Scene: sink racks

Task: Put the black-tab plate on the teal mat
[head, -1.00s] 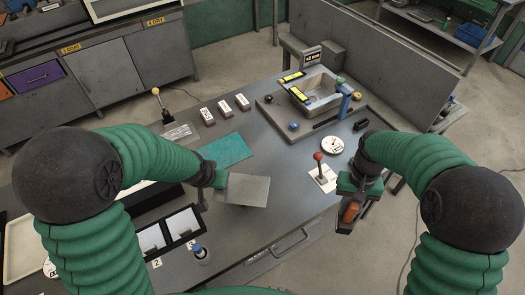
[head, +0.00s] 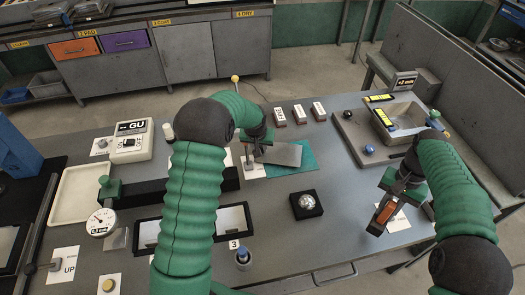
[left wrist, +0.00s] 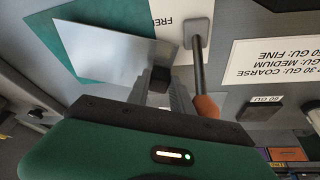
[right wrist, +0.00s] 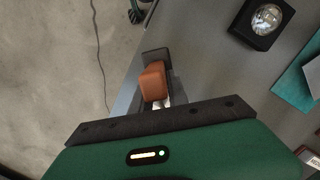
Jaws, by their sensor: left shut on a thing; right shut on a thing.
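My left gripper (head: 254,151) is shut on the black tab (left wrist: 158,78) of a flat grey metal plate (head: 284,154). The plate also shows in the left wrist view (left wrist: 105,55). It lies over the teal mat (head: 303,168), covering much of it; the mat shows around the plate in the left wrist view (left wrist: 125,13). I cannot tell whether the plate touches the mat. My right gripper (right wrist: 157,90) is shut on an orange-brown block-like handle (right wrist: 153,82), which also shows in the head view (head: 383,214), near the table's right front edge.
A lever with an orange-brown grip (left wrist: 206,106) stands close beside my left gripper. A black box with a shiny dome (head: 307,204) sits in front of the mat. Several labelled blocks (head: 298,115) stand behind it. A metal sink (head: 400,115) is at the right.

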